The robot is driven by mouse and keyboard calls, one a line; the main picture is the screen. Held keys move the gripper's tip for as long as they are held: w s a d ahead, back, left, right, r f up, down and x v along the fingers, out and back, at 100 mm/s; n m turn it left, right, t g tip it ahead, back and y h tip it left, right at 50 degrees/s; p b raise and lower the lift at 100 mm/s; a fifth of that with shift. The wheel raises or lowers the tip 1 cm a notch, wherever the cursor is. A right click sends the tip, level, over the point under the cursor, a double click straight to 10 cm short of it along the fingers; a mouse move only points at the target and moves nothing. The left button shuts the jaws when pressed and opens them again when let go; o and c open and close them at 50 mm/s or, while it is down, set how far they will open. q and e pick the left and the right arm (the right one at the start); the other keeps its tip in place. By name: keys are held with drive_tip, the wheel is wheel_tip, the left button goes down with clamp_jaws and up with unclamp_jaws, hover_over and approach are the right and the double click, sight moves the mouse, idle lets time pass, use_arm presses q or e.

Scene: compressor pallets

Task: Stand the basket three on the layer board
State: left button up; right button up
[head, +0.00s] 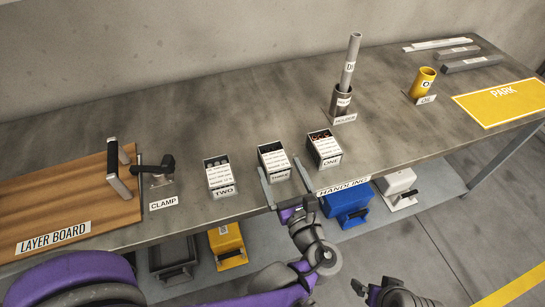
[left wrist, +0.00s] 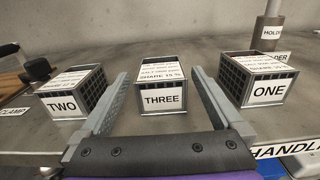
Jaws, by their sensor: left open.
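Basket three (head: 274,162) is a small dark wire basket with white labels, standing on the bench between baskets two and one. In the left wrist view basket three (left wrist: 162,88) faces me, framed between my fingers. My left gripper (head: 283,174) is open; its two fingertips reach toward the front of basket three, one to each side, and I cannot tell whether they touch it. The layer board (head: 60,195) is a brown wooden board at the left end of the bench, with a metal handle-like bar at its right edge. My right gripper (head: 372,288) shows partly at the bottom edge.
Basket two (head: 218,178) and basket one (head: 324,149) stand close on either side. A black clamp (head: 158,180) stands between the layer board and basket two. A holder with a tube (head: 349,65), an orange oil can (head: 422,83) and a yellow park mat (head: 505,102) lie right.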

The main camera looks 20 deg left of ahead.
sight(269, 144)
use_arm(q)
drive_tip(key=x, duration=0.5)
drive_tip(key=b+x, duration=0.1)
drive_tip(key=x, duration=0.2)
drive_tip(key=shift+w+a+f, duration=0.15)
drive_tip(key=shift+f, duration=0.15)
clamp_jaws()
